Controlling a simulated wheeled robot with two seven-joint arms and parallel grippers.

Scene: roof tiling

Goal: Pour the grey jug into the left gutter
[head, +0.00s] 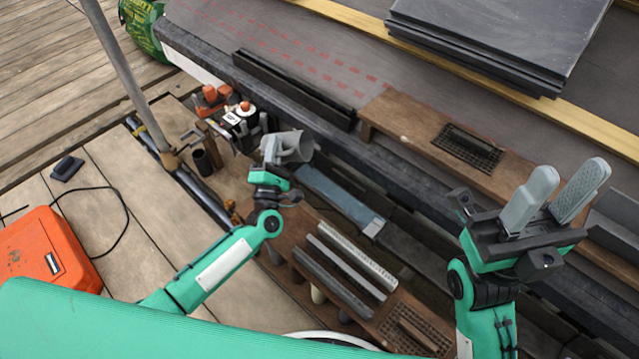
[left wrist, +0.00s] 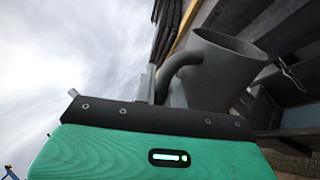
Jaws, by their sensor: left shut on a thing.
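The grey jug (head: 297,146) is in the middle of the head view, below the near edge of the roof. My left gripper (head: 270,158) is shut on its handle side. The left wrist view shows the jug (left wrist: 215,75) close up, with its curved handle at the gripper finger (left wrist: 149,86). The jug's mouth faces right in the head view; its contents and exact tilt cannot be told. A dark gutter length (head: 292,88), likely the left gutter, lies along the roof edge above the jug, apart from it. My right gripper (head: 556,190) is open and empty at the right.
A brown plank (head: 410,122) with a dark grate lies right of the dark gutter. A grey channel (head: 617,218) is at far right. Dark slates (head: 500,35) are stacked on the roof. Tools stand left of the jug. Strips lie on a lower board (head: 385,325). A pole (head: 125,70) rises at left.

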